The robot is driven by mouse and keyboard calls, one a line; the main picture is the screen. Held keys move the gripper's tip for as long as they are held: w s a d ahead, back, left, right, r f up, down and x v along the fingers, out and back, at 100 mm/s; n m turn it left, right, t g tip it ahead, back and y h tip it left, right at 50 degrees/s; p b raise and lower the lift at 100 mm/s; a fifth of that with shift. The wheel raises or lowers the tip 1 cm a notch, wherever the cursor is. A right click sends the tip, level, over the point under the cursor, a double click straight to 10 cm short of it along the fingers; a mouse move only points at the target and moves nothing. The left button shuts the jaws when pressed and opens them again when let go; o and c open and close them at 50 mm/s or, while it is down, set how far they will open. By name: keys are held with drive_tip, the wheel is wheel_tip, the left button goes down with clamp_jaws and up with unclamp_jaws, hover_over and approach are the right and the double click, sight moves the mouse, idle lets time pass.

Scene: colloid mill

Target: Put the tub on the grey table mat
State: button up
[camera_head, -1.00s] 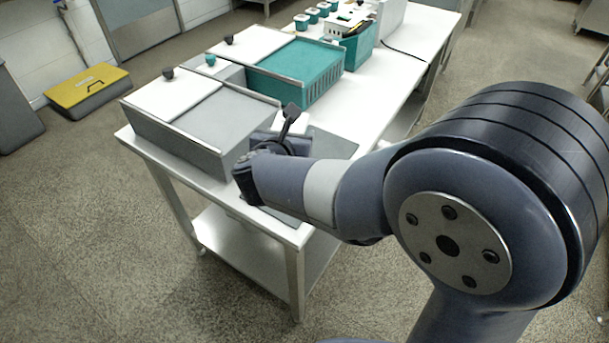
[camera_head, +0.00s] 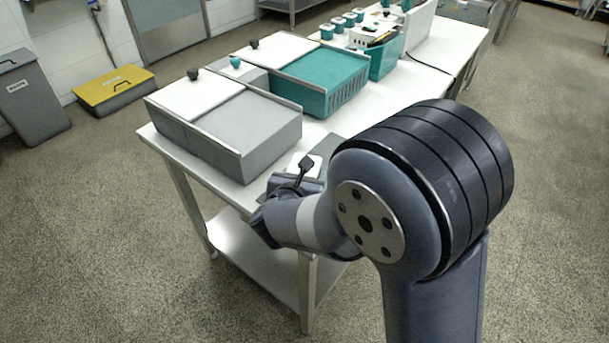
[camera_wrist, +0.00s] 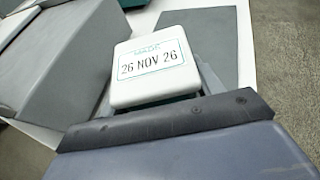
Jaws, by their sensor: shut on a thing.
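The tub (camera_wrist: 152,65) has a white lid with a label reading "26 NOV 26" in the wrist view. My gripper (camera_wrist: 155,98) is shut on it, with parts of the fingers showing at its sides. In the head view, my gripper (camera_head: 292,183) is at the near end of the table, and a bit of the white tub (camera_head: 304,163) shows behind a dark part of my wrist. The grey table mat (camera_wrist: 215,40) lies just beyond the tub in the wrist view. My arm hides most of the mat in the head view. I cannot tell the tub's height above the table.
A grey box (camera_head: 252,127) with a white lid stands close left of my gripper. A teal box (camera_head: 325,80) and several small teal tubs (camera_head: 340,25) stand farther along the white table (camera_head: 232,188). A grey bin (camera_head: 30,100) and yellow-lidded box (camera_head: 113,88) are on the floor.

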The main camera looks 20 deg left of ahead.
drive_tip(key=shift+f+b, duration=0.15)
drive_tip(key=shift+b, duration=0.15)
drive_tip(key=o, duration=1.3)
drive_tip(key=shift+c, duration=0.2)
drive_tip(key=shift+r+p, duration=0.25)
drive_tip(key=shift+p, duration=0.15)
drive_tip(key=v, duration=1.2)
